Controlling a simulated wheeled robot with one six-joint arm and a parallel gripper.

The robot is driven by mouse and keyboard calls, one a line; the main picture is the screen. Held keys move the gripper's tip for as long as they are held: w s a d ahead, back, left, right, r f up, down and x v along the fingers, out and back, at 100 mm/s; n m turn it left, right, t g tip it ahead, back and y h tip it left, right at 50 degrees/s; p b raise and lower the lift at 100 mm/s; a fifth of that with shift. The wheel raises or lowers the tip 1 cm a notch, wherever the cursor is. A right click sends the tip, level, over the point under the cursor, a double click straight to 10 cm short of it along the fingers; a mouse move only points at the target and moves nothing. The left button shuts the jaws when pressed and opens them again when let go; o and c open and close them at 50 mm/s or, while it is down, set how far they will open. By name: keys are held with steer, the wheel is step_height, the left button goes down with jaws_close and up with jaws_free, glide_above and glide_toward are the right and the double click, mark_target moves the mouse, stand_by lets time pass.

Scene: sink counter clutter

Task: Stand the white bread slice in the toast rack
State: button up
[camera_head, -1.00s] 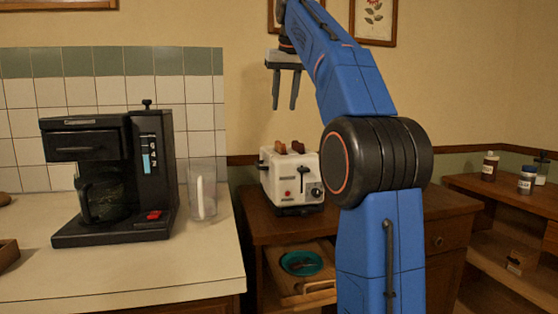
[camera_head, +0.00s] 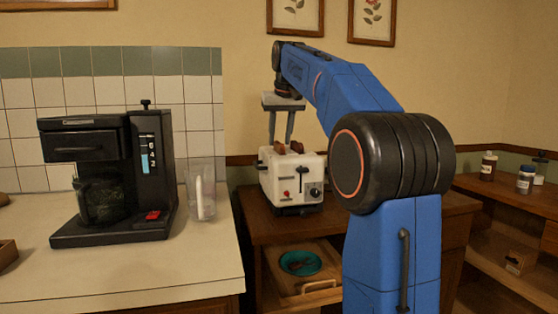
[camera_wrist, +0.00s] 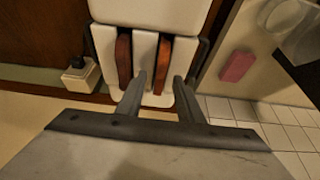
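A white toaster (camera_head: 293,182) stands on the brown wooden cabinet, with two browned bread slices showing in its top. In the wrist view one slice (camera_wrist: 124,60) is in the left slot and the other slice (camera_wrist: 163,58) is in the right slot. My gripper (camera_head: 281,140) points down just above the toaster. In the wrist view its two fingertips (camera_wrist: 160,78) are apart, one on either side of the right slice's near end. I cannot tell whether they touch it. I cannot make out a toast rack or a clearly white slice in either view.
A black coffee maker (camera_head: 112,180) and a clear tumbler (camera_head: 207,193) stand on the pale counter to the left. A teal bowl (camera_head: 300,263) sits on a wooden tray below the toaster. A pink sponge (camera_wrist: 238,66) shows in the wrist view.

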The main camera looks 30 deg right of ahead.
steer(key=shift+w+d+f, duration=0.1)
steer(key=shift+w+f, duration=0.15)
steer(key=shift+f, duration=0.35)
jaws_close()
